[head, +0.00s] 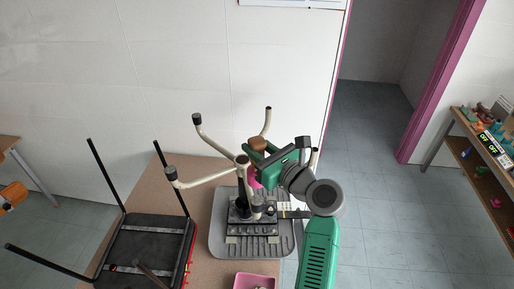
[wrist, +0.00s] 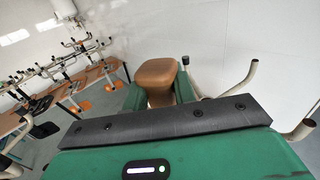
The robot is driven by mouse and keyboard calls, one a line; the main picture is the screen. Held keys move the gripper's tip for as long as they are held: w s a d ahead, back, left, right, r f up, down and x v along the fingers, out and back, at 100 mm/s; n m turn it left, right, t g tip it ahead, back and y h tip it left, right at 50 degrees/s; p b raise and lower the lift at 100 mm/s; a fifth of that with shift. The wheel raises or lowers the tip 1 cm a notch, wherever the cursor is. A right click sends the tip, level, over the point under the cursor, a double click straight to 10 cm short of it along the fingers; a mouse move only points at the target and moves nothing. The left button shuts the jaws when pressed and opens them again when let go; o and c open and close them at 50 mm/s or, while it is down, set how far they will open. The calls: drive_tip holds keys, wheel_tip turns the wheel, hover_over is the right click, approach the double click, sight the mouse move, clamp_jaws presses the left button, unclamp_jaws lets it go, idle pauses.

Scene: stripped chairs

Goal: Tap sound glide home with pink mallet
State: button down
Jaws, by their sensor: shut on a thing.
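My gripper (head: 262,153) is shut on the pink mallet. The mallet's brown handle end (wrist: 158,76) stands up between the green fingers in the wrist view, and it also shows in the head view (head: 258,143). A bit of its pink part (head: 253,178) shows below the gripper, mostly hidden. An upturned chair base with beige legs (head: 208,179) stands below and around the gripper. Dark glides cap its leg ends, at the far left (head: 197,118), the near left (head: 171,173) and the front (head: 242,160). I cannot tell whether the mallet touches a glide.
The chair base is on a grey ribbed tray (head: 225,243) on a brown bench (head: 206,170). A black upturned chair (head: 145,245) with legs sticking up is at left. A pink bin (head: 242,281) is at the front. A shelf (head: 468,126) with small items is far right.

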drive_tip(key=shift+f+b, duration=0.85)
drive_tip(key=shift+f, duration=1.4)
drive_tip(key=shift+r+p, duration=0.2)
drive_tip(key=shift+p, duration=0.3)
drive_tip(key=shift+f, duration=0.1)
